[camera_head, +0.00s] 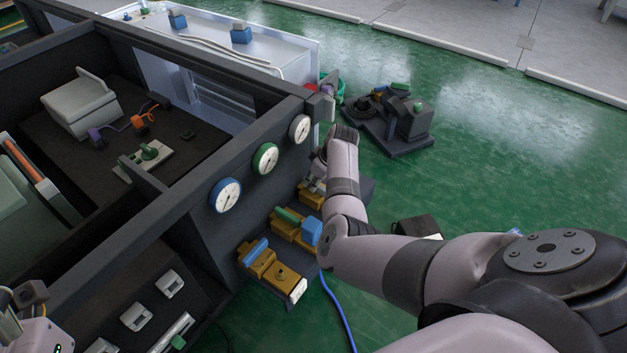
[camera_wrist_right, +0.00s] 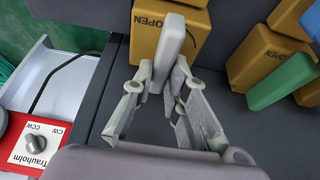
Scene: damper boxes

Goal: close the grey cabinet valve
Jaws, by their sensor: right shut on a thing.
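The grey cabinet valve is a yellow block (camera_wrist_right: 193,38) marked OPEN with a pale grey lever handle (camera_wrist_right: 172,40), in the right wrist view. My right gripper (camera_wrist_right: 163,72) is shut on this handle, one finger on each side. In the head view the right gripper (camera_head: 316,184) is at the cabinet's front, beyond the other valves, and the grey valve (camera_head: 308,199) is mostly hidden behind my arm. Part of my left wrist (camera_head: 38,335) shows at the lower left edge; its fingers cannot be made out.
Beside it are a yellow valve with a green handle (camera_head: 287,214) and one with a blue handle (camera_head: 255,251). Three round gauges (camera_head: 265,158) sit on the dark cabinet wall above. A red-and-white knob panel (camera_wrist_right: 38,145) is left in the wrist view.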

